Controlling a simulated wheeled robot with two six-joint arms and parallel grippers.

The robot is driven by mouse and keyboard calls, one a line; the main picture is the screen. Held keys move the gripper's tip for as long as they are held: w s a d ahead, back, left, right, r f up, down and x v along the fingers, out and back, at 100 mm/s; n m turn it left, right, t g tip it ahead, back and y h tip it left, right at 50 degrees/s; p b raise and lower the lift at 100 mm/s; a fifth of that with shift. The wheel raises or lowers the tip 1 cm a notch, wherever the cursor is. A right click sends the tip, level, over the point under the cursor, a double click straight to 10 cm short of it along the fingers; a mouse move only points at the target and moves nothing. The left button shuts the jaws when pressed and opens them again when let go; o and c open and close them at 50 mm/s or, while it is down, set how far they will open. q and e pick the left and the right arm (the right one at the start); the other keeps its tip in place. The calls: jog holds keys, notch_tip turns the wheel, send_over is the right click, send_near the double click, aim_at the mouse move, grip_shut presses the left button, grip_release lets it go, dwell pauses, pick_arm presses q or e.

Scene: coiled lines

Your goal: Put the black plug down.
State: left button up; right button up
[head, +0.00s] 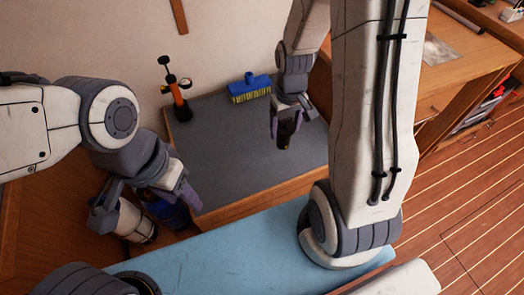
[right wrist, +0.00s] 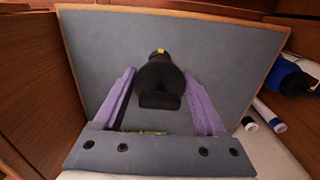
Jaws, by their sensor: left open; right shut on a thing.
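The black plug (right wrist: 160,82) is a dark, rounded piece with a small yellow spot at its far end. It sits between the purple-padded fingers of my right gripper (right wrist: 160,88), which is shut on it. In the head view my right gripper (head: 286,140) hangs over the grey worktop (head: 230,140), with the plug mostly hidden as a dark shape between the fingers. I cannot tell whether the plug touches the worktop. My left gripper (head: 150,210) is open at the left, beside the worktop's front left corner, in front of a blue object and a white cylinder.
A blue brush (head: 250,88) with yellow bristles and an orange-and-black tool (head: 177,98) stand at the worktop's back. The middle and front of the worktop look clear. A white cylinder (head: 135,222) is low at the left. A wooden bench (head: 450,75) stands at the right.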

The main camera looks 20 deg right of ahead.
jog(key=shift+s+d+f, duration=0.2)
jog(key=shift+s+d, duration=0.1)
jog(key=shift+d, duration=0.05)
jog(key=shift+w+a+f+b, duration=0.2)
jog(key=shift+w+a+f, duration=1.15)
jog(key=shift+f, duration=0.4)
jog(key=shift+w+a+f+b, duration=0.15)
jog(key=shift+w+a+f, duration=1.15)
jog(key=shift+f, duration=0.45)
jog(key=shift+w+a+f+b, duration=0.2)
jog(key=shift+w+a+f, duration=1.15)
jog(key=shift+f, duration=0.4)
jog(key=shift+f, duration=0.15)
jog(key=o, duration=1.5)
